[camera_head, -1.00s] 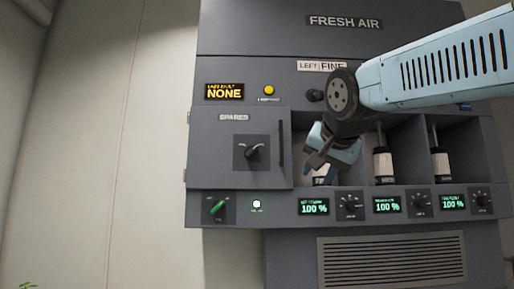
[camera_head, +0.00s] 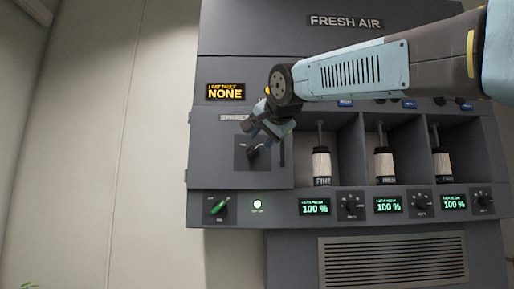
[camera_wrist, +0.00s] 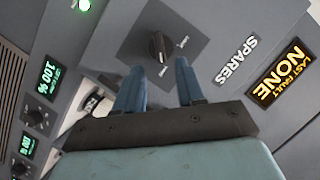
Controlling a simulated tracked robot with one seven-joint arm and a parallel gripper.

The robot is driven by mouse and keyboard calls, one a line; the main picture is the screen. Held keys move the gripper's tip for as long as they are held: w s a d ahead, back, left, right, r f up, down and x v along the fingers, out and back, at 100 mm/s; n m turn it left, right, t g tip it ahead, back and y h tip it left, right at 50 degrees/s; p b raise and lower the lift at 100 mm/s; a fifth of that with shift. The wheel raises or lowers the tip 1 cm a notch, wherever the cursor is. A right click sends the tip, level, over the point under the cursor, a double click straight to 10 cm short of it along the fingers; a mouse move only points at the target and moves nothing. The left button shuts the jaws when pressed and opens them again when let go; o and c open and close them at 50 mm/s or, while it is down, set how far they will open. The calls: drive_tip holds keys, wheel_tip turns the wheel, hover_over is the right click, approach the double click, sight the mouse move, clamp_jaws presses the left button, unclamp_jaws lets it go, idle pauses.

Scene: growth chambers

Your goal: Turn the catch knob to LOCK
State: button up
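The catch knob (camera_head: 253,152) is a dark knob on a black square plate on the SPARES door (camera_head: 212,165) of the grey panel. My gripper (camera_head: 253,130) is in front of the door, at the upper part of the plate, and partly covers it in the head view. In the wrist view the knob (camera_wrist: 158,46) shows whole, just beyond my two blue fingertips (camera_wrist: 158,75). The fingers are apart with nothing between them, and the knob appears clear of them. The plate's small labels are too blurred to read.
Bays right of the door hold several canisters, one being the FINE canister (camera_head: 321,165). A green knob (camera_head: 218,207) and several dials with 100 % displays line the strip below. A yellow LAST FAULT NONE display (camera_head: 226,92) is above the door.

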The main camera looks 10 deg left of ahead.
sight(256, 149)
drive_tip(key=shift+x, duration=2.65)
clamp_jaws()
